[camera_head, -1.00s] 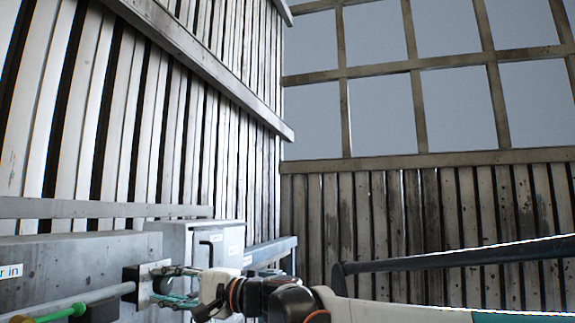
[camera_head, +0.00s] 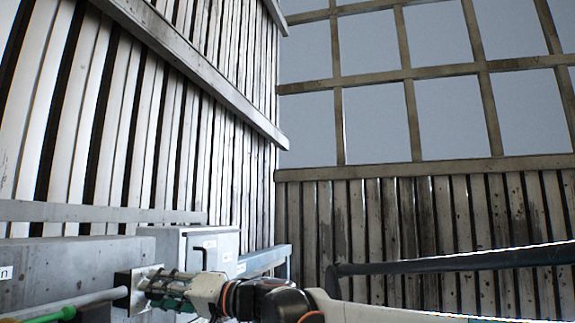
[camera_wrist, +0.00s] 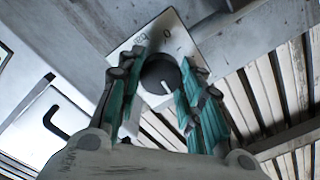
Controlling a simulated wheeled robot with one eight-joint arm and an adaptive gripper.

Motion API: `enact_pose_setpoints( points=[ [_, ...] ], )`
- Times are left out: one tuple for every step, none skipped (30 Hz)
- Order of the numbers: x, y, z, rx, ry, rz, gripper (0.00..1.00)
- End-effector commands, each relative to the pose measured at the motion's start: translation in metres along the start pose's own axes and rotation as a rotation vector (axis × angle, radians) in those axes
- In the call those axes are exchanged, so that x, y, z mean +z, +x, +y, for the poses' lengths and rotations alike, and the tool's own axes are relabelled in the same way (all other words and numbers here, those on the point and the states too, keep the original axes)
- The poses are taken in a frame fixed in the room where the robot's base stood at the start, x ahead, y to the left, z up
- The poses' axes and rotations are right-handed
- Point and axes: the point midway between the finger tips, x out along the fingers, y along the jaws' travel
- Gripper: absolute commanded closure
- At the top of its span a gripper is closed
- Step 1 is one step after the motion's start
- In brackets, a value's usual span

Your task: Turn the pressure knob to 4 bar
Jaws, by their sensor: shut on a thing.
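The pressure knob (camera_wrist: 157,68) is a dark round knob with a white pointer line. In the wrist view the line points toward the lower part of the picture, slightly right. The knob sits on a pale square plate (camera_wrist: 172,26) with "bar" and a "0" printed near its upper edge; I cannot make out other marks. My gripper (camera_wrist: 162,73) has its teal-padded fingers on both sides of the knob and is shut on it. In the head view my gripper (camera_head: 146,286) reaches the plate (camera_head: 127,288) from the right and hides the knob.
The plate is on a grey housing (camera_head: 70,262). A light pipe with a green part (camera_head: 66,313) runs at lower left. A grey cabinet with a black handle (camera_head: 203,253) stands behind my gripper. A dark rail (camera_head: 450,261) crosses at right.

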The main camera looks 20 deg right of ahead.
Motion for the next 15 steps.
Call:
enact_pose_setpoints(
  points=[
    [0.0037,-0.0018,-0.0003,0.001,-0.019,-0.003,0.90],
    [0.0037,-0.0018,-0.0004,0.001,-0.027,-0.003,0.90],
    [0.0038,-0.0018,-0.0004,0.001,-0.037,-0.003,0.90],
    [0.0038,-0.0018,-0.0004,0.002,-0.044,-0.003,0.90],
    [0.0038,-0.0018,-0.0004,0.002,-0.050,-0.003,0.90],
    [0.0038,-0.0018,-0.0004,0.002,-0.056,-0.004,0.90],
    [0.0039,-0.0018,-0.0004,0.002,-0.059,-0.004,0.90],
    [0.0039,-0.0018,-0.0004,0.002,-0.062,-0.004,0.90],
    [0.0039,-0.0018,-0.0004,0.002,-0.065,-0.004,0.90],
    [0.0039,-0.0018,-0.0004,0.002,-0.067,-0.004,0.90],
    [0.0039,-0.0018,-0.0004,0.002,-0.068,-0.004,0.90],
    [0.0040,-0.0018,-0.0003,0.002,-0.069,-0.004,0.90],
    [0.0040,-0.0018,-0.0003,0.002,-0.069,-0.004,0.90],
    [0.0040,-0.0018,-0.0003,0.002,-0.069,-0.004,0.90],
    [0.0041,-0.0018,-0.0003,0.002,-0.069,-0.004,0.90]
  ],
)
